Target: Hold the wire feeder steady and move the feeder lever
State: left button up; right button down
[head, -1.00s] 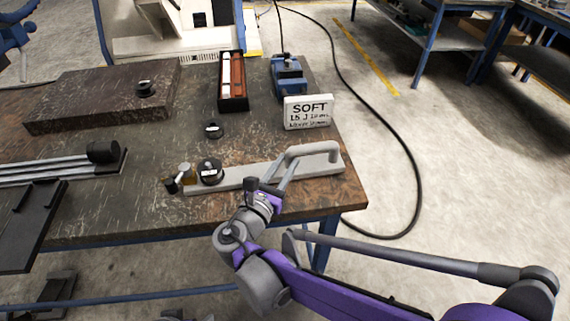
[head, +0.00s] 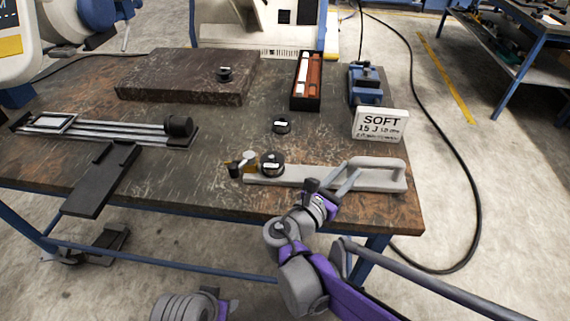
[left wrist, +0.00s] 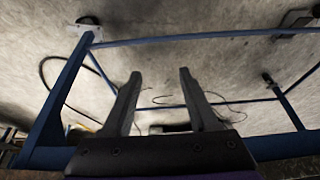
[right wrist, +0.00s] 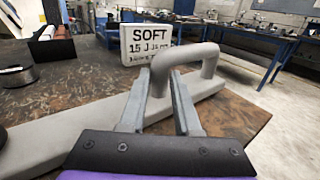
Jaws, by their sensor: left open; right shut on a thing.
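The wire feeder appears to be the long grey bar (head: 310,176) along the table's front edge; it also shows in the right wrist view (right wrist: 60,137). Its raised handle (head: 392,163) is at the right end, with a black round spool (head: 271,163) near the left end. A small brass part (head: 249,157) and black knob (head: 236,170) sit at the left tip; I cannot tell which is the lever. My right gripper (right wrist: 162,76) is shut on the handle's near post. My left gripper (left wrist: 159,76) is open and empty, facing the floor and table legs.
A white "SOFT" sign (head: 380,125), blue vise-like device (head: 366,85) and black tray with red and white bars (head: 307,80) stand behind. A dark slab (head: 185,78) and rail fixture (head: 120,131) are left.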

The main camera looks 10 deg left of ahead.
aim_at(230, 171)
pick_arm(q)
jog(key=w+a+r+n+t+y, duration=0.35)
jog(key=w+a+r+t, duration=0.35)
jog(key=w+a+r, duration=0.3)
notch_tip(230, 171, up, 7)
jog(key=w+m+t, duration=0.2)
jog(key=w+t, duration=0.1)
jog(key=t, duration=0.2)
jog(key=d+r+m+t+h, duration=0.1)
jog(key=d+r+m+h, duration=0.1)
jog(key=d+m+h, duration=0.4)
jog(key=w+d, duration=0.1)
jog(key=w, duration=0.2)
jog(key=w+d+n+h, duration=0.1)
jog(key=w, duration=0.3)
jog(key=w+d+n, duration=0.1)
jog(key=w+d, duration=0.1)
jog(key=w, duration=0.1)
jog(key=shift+w+r+h, duration=0.15)
jog(key=shift+w+h, duration=0.05)
jog(key=shift+h, duration=0.05)
jog(key=shift+a, duration=0.1)
grip_shut()
